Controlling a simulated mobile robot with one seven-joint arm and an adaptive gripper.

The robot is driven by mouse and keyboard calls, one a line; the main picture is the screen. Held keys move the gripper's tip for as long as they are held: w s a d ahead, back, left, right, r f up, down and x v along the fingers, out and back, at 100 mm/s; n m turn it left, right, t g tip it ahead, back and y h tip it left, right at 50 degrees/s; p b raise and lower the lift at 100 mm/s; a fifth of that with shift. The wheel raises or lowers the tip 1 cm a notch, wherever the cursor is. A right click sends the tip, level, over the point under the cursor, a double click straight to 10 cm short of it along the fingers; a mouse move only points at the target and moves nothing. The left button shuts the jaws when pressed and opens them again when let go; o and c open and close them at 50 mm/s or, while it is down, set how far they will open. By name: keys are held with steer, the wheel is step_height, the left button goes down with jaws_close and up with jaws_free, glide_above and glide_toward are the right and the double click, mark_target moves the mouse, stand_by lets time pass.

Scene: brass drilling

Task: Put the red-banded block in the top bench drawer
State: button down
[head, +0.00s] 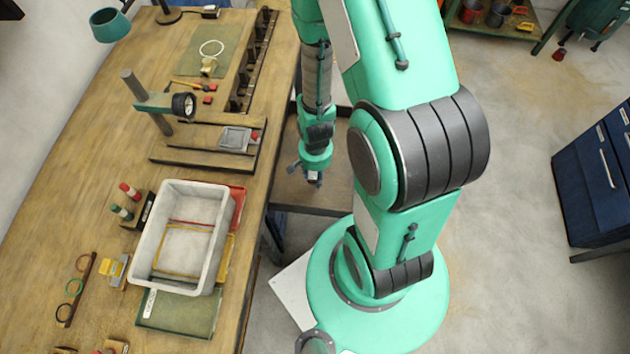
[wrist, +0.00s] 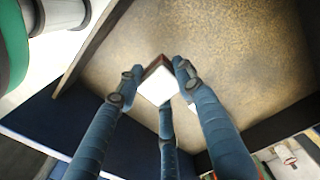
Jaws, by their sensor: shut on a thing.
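In the wrist view, my gripper (wrist: 156,80) is shut on a small block (wrist: 156,87) with a pale face and a dark red edge, the red-banded block. Its fingers cover parts of its sides. Behind it lies the bare brown floor of the open bench drawer (wrist: 235,60). In the head view, my gripper (head: 313,178) points down over the open drawer (head: 318,200) at the bench's right side. The block is too small to make out clearly there. I cannot tell how high it is above the drawer floor.
The wooden bench (head: 90,140) fills the left. It carries a white bin (head: 225,235), a lamp-like stand (head: 158,118), a dark rack (head: 240,80) and a green mat (head: 225,50). A blue cabinet (head: 590,190) stands far right. Drawer walls surround my gripper.

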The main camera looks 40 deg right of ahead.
mark_target(315, 174)
steer(key=shift+f+b, duration=0.4)
steer(key=shift+f, duration=1)
steer(key=shift+f+b, duration=0.9)
steer(key=shift+f, duration=0.95)
steer(key=shift+f, duration=0.1)
steer(key=c, duration=1.1)
jaws_free()
steer(key=shift+r+p, duration=2.2)
steer(key=shift+r, duration=3.9)
